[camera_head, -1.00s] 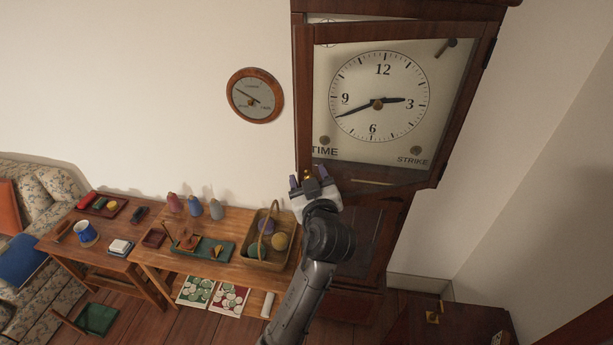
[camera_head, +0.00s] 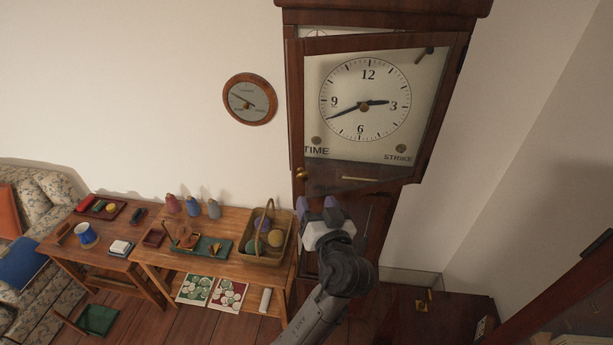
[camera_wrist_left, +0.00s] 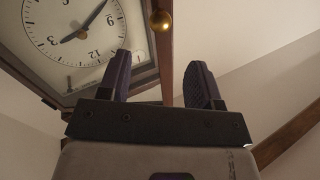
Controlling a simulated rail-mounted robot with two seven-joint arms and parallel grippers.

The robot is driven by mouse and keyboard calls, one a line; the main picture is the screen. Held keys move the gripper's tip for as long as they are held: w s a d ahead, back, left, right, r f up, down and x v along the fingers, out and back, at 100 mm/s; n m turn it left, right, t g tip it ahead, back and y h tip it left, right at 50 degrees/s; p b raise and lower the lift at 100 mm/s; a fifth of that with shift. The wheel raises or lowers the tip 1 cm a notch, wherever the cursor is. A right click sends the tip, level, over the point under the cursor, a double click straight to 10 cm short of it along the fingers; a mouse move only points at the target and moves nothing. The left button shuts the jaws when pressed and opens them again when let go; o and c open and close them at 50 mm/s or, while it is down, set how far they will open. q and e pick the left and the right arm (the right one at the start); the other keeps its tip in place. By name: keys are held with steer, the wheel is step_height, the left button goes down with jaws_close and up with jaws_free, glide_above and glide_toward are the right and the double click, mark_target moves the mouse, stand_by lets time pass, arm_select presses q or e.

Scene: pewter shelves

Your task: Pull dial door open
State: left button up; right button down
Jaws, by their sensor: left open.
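The dial door (camera_head: 378,43) is a wooden frame with glass over the clock's white dial (camera_head: 365,100), at the top of the tall wooden clock. It stands ajar, with a gap along its top and left side. Its brass knob (camera_head: 302,173) is at the lower left corner. My left gripper (camera_head: 317,204) is open and empty, just below the knob and apart from it. In the left wrist view the knob (camera_wrist_left: 161,19) shows beyond and above the two open fingers (camera_wrist_left: 158,78). My right gripper is not in view.
A round wall gauge (camera_head: 250,99) hangs left of the clock. Dark furniture (camera_head: 400,315) is at the lower right. The space before the door is clear.

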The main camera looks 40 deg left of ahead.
mark_target(304, 178)
arm_select(q)
steer(key=p+x, duration=0.2)
steer(key=x, duration=0.5)
steer(key=shift+p+x, duration=0.4)
steer(key=shift+x, duration=0.45)
jaws_close()
